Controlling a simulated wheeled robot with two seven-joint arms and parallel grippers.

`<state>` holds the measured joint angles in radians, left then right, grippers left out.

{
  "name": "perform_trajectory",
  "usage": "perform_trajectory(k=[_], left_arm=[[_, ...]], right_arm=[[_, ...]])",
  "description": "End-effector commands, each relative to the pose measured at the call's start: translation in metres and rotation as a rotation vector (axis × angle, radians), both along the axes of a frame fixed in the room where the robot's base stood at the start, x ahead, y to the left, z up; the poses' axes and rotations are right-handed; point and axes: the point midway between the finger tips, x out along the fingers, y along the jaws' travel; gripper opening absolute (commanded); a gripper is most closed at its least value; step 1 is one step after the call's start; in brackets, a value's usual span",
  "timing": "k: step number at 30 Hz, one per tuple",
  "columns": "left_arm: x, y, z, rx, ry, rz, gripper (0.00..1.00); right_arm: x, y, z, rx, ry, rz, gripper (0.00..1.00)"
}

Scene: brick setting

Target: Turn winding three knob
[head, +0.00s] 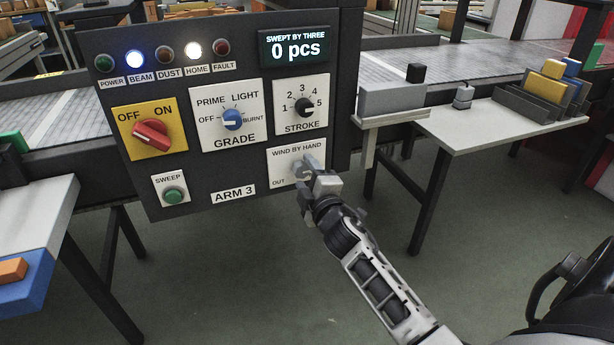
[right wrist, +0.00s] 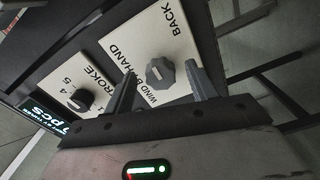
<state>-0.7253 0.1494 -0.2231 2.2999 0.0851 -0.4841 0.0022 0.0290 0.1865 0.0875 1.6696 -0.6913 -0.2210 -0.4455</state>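The winding knob is a grey faceted knob on the white "WIND BY HAND" plate (head: 283,153), at the lower right of the dark ARM 3 panel (head: 200,200). In the head view my right gripper (head: 310,172) is in front of the plate and hides much of the knob. In the right wrist view the knob (right wrist: 160,73) lies between and beyond the two fingers (right wrist: 160,92). The fingers are apart, with gaps to the knob on both sides, so the gripper is open and empty. My left gripper is not in view.
The black STROKE knob (head: 303,106) is just above the plate, and the blue GRADE knob (head: 232,119) and red OFF/ON switch (head: 151,133) are to the left. A white side table (head: 480,130) with blocks stands at the right. Floor below the panel is free.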

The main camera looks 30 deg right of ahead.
Motion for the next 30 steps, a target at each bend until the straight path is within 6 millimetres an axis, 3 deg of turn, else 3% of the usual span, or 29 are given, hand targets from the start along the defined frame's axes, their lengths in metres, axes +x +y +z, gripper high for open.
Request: perform_trajectory(k=[8, 21, 30], left_arm=[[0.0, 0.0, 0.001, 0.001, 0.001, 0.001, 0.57], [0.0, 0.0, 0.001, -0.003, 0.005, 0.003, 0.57], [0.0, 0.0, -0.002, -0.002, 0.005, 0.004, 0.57]], right_arm=[[-0.012, 0.004, -0.001, 0.0, 0.002, 0.001, 0.57], [-0.11, 0.026, -0.001, 0.003, 0.003, -0.001, 0.57], [-0.151, 0.036, -0.001, 0.001, 0.001, -0.001, 0.57]])
